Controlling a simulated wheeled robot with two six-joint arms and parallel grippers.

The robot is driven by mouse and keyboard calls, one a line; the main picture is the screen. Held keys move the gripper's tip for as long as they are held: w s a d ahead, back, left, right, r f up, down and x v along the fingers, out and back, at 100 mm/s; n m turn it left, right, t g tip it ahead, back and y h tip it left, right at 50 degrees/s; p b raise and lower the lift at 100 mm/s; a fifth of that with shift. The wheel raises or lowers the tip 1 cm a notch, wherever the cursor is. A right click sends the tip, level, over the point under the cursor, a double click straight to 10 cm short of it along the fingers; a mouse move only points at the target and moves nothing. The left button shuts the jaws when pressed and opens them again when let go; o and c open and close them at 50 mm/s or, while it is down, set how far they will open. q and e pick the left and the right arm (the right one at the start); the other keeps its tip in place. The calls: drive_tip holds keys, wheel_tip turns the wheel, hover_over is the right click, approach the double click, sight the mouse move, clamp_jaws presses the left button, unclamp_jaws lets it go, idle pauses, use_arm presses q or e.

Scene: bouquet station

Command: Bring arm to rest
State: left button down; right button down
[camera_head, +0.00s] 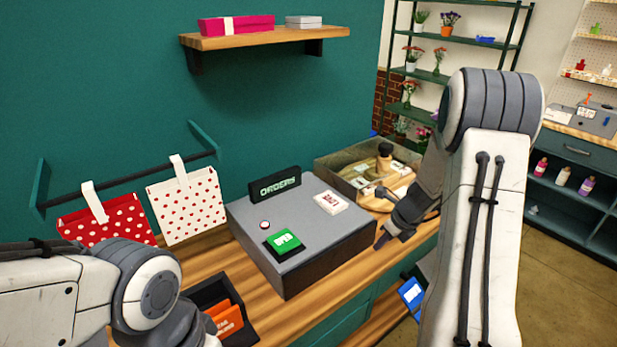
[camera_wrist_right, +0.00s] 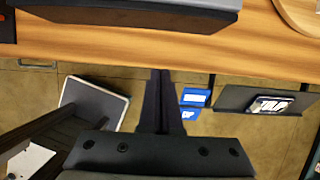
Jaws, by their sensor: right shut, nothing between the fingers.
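My right arm fills the right of the head view. Its gripper (camera_head: 381,238) is shut and empty, in front of the right end of the grey order box (camera_head: 335,238) and above the counter's front edge. In the right wrist view the two dark fingers (camera_wrist_right: 158,78) lie together, pointing toward the wooden counter (camera_wrist_right: 255,45), with floor behind them. My left arm comes in at the lower left of the head view. Its fingers are outside the picture.
The order box carries a green card (camera_head: 284,243), a white card (camera_head: 330,202) and an ORDERS sign (camera_head: 274,184). A black tray (camera_head: 241,335) holds orange cards. A glass case (camera_head: 335,164) stands behind my right gripper. Dotted bags (camera_head: 187,206) hang at left. Blue cards (camera_wrist_right: 195,97) sit below the counter edge.

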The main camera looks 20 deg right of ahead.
drive_tip(key=s+a+r+n+g+y+b, duration=0.1)
drive_tip(key=s+a+r+n+b, duration=0.1)
drive_tip(key=a+n, duration=0.8)
drive_tip(key=s+a+r+n+g+y+b, duration=0.1)
drive_tip(key=s+a+r+n+b, duration=0.15)
drive_tip(key=a+n, duration=0.8)
drive_tip(key=s+a+n+g+h+b, duration=0.1)
drive_tip(key=s+a+n, duration=0.5)
drive_tip(key=s+n, duration=0.3)
drive_tip(key=s+a+r+n+g+h+b, duration=0.1)
drive_tip(key=s+a+n, duration=0.5)
drive_tip(key=s+n, duration=0.4)
drive_tip(key=shift+s+r+b, duration=0.15)
drive_tip(key=shift+s+b, duration=0.2)
drive_tip(key=shift+s, duration=0.65)
